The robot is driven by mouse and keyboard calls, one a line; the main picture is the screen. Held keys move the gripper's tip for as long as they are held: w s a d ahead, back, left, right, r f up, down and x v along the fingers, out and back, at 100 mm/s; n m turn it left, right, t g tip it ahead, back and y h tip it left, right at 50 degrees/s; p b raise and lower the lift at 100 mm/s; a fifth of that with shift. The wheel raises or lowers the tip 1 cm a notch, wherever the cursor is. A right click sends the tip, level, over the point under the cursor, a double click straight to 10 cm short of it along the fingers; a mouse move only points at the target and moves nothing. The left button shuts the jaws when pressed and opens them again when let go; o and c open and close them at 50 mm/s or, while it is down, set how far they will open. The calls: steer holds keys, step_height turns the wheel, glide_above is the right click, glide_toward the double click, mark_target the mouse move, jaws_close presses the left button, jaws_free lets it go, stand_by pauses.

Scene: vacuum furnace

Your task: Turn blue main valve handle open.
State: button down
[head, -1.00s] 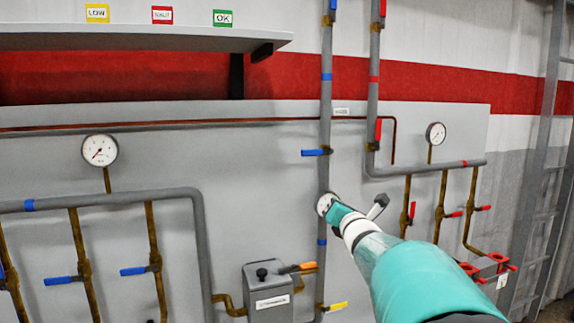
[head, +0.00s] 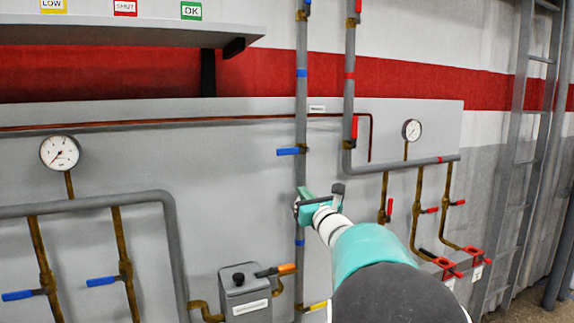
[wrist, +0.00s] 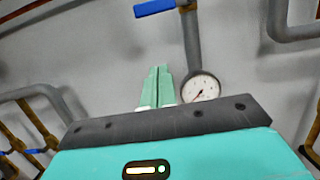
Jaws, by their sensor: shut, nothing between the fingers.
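A blue lever handle (head: 289,151) sticks out to the left, level, from the grey vertical pipe (head: 301,120) in the middle of the panel. It lies across the pipe. I take it as the main valve handle; in the wrist view a blue handle (wrist: 155,8) shows at the top edge, above and ahead of the fingers. My gripper (head: 303,198) is in front of the same pipe, below the handle and apart from it. In the wrist view its two green fingers (wrist: 157,72) are together and hold nothing. My gripper partly hides the pipe in the head view.
A small gauge (wrist: 201,87) sits on the pipe just right of the fingers in the wrist view. Red handles (head: 354,127) are on the pipe to the right. A grey box with an orange-tipped lever (head: 287,268) is below left. A shelf (head: 120,32) overhangs upper left.

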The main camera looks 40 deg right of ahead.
mark_target(293, 151)
steer(key=w+d+r, duration=0.2)
steer(key=w+r, duration=0.4)
steer(key=w, duration=0.3)
steer(key=shift+d+r, duration=0.25)
steer(key=shift+w+a, duration=0.1)
steer(key=shift+w, duration=0.1)
steer(key=shift+r+m, duration=0.15)
steer(key=shift+m, duration=0.15)
